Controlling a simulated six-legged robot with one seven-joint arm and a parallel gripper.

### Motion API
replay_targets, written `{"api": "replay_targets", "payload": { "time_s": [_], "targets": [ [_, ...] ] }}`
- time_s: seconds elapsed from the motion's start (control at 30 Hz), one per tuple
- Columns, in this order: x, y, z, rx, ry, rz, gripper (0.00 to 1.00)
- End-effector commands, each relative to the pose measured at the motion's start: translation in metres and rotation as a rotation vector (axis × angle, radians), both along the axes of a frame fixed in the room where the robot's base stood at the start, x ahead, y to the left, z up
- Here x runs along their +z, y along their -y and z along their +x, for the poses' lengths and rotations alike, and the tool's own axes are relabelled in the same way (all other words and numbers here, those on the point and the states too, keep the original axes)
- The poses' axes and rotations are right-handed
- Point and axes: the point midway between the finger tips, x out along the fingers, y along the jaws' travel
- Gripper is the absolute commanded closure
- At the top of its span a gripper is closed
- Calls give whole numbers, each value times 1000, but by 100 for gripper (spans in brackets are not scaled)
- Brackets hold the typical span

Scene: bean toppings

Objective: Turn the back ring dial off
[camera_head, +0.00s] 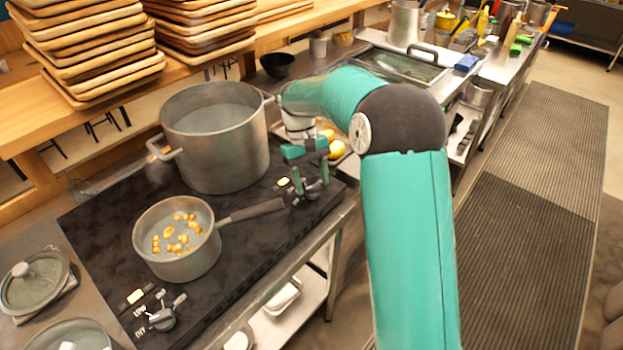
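A dark control dial (313,189) with small metallic levers sits on the black cooktop's right edge, beside the large pot. My gripper (311,184) points down over this dial. Its two green fingers are apart, one to each side, and I see nothing held. The fingers partly cover the dial, and I cannot tell whether they touch it or how far it is turned. A second, similar dial (162,319) is at the cooktop's near edge, away from my gripper.
A large grey pot (214,150) and a saucepan (176,262) with beans stand on the cooktop (105,205). The saucepan's handle (258,211) reaches toward the dial by my gripper. Stacked trays (90,50) are at upper left. Striped floor mats (525,230) lie clear at right.

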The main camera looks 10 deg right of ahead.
Motion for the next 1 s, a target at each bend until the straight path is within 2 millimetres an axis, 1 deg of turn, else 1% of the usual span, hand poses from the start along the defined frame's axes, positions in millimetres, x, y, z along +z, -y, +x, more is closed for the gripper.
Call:
{"api": "replay_targets", "payload": {
  "time_s": [0.3, 0.43, 0.57, 0.9, 1.0],
  "targets": [
    [0, 0, 0, -1, -2, 0, 40],
    [9, -1, 4, -1, -1, -1, 40],
    [30, -4, 12, 0, 2, 0, 40],
    [98, -11, 40, -1, 2, 1, 40],
    [112, -12, 45, -1, 0, 1, 40]
  ]
}}
